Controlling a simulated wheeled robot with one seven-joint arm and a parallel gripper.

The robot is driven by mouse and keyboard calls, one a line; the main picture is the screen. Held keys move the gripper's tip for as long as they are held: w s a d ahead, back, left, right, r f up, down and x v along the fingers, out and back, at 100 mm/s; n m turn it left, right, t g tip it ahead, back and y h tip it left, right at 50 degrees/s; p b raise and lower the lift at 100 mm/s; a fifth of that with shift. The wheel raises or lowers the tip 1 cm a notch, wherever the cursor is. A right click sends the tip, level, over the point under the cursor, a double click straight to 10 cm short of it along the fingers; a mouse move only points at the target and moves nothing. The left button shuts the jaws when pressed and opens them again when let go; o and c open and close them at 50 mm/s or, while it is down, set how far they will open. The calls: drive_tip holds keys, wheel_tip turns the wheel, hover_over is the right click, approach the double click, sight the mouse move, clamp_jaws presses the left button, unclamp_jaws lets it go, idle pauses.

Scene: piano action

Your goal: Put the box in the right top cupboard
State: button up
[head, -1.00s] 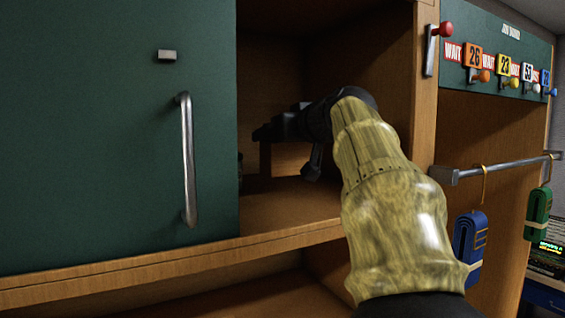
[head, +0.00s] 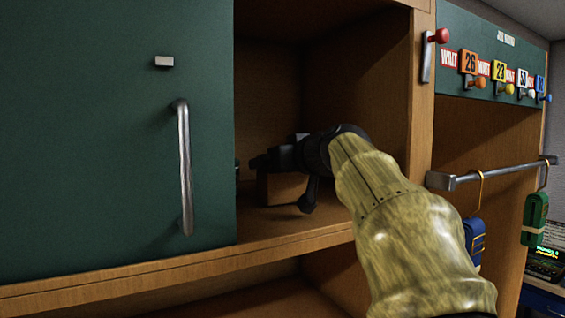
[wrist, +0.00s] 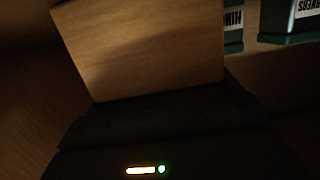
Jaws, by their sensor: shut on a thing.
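The box (wrist: 140,50) is plain brown and fills the upper left of the wrist view, tilted in the picture. My gripper (head: 268,160) is shut on it inside the open cupboard (head: 350,75). In the head view the lower part of the box (head: 284,189) shows under my gripper, close above or on the cupboard floor; I cannot tell if it touches. My dark fingers are hard to make out in the wrist view.
A green door (head: 90,120) with a metal handle covers the cupboard's left part. Teal items with white labels (wrist: 292,18) stand beyond the box. To the right are a peg board (head: 490,65) and a rail (head: 495,172) with hanging blue and green tags.

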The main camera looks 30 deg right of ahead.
drive_tip(key=shift+f, duration=0.15)
drive_tip(key=o, duration=0.9)
drive_tip(key=shift+w, duration=0.1)
drive_tip(key=shift+s+r, duration=0.2)
drive_tip(key=shift+r, duration=0.1)
drive_tip(key=s+b, duration=0.1)
drive_tip(key=s, duration=0.3)
drive_tip(key=s+r+b, duration=0.1)
drive_tip(key=s+b, duration=0.1)
drive_tip(key=s, duration=0.1)
drive_tip(key=s+r+b, duration=0.1)
drive_tip(key=s+b, duration=0.1)
drive_tip(key=s, duration=0.2)
drive_tip(key=shift+s+d, duration=0.2)
drive_tip(key=shift+s, duration=0.15)
